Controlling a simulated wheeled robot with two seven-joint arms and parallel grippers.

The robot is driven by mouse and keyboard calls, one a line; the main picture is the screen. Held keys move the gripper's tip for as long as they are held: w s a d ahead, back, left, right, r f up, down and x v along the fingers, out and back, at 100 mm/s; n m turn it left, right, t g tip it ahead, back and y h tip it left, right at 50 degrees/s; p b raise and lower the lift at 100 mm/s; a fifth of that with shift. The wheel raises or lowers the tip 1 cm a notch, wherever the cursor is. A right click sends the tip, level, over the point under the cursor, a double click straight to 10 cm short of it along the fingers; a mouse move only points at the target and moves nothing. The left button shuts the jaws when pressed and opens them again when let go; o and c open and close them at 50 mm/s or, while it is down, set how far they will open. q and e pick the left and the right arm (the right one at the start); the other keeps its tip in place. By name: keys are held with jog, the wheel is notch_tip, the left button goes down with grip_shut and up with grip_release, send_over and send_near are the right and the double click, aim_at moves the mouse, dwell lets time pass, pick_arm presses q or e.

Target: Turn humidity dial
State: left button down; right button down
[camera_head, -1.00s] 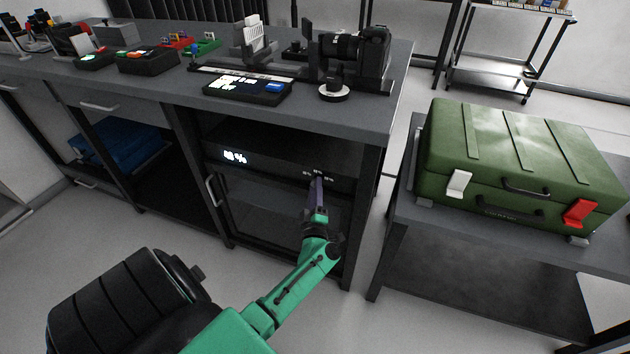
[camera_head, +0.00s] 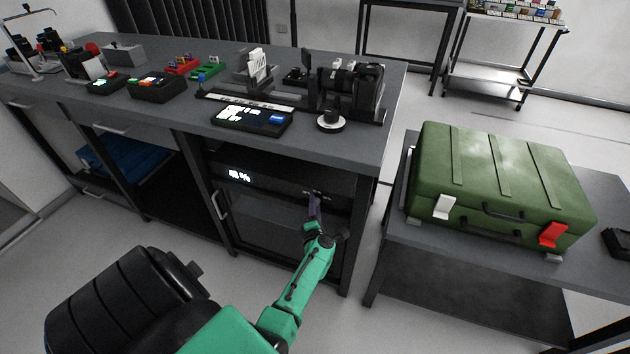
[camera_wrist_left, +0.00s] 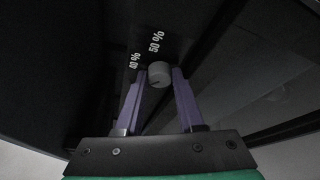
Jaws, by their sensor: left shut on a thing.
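The humidity dial (camera_wrist_left: 159,74) is a small grey round knob on the dark cabinet front, with a dark pointer mark. White labels "40 %" (camera_wrist_left: 135,61) and "50 %" (camera_wrist_left: 156,42) stand beside it. My left gripper (camera_wrist_left: 160,80) has its two purple fingers on either side of the dial, shut on it. In the head view the left gripper (camera_head: 314,196) reaches the right end of the dark panel, and its fingers hide the dial. A lit display (camera_head: 240,176) on the panel's left shows a % reading; its digits are too blurred to read. My right gripper is not in view.
The cabinet (camera_head: 280,215) has a dark glass door with a handle under the panel. A green case (camera_head: 500,180) stands on a table at the right.

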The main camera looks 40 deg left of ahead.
pick_arm(q)
jog(key=shift+n+h+p, duration=0.3)
jog(key=shift+n+p, duration=0.4)
jog(key=shift+n, duration=0.1)
jog(key=c, duration=0.5)
grip_release()
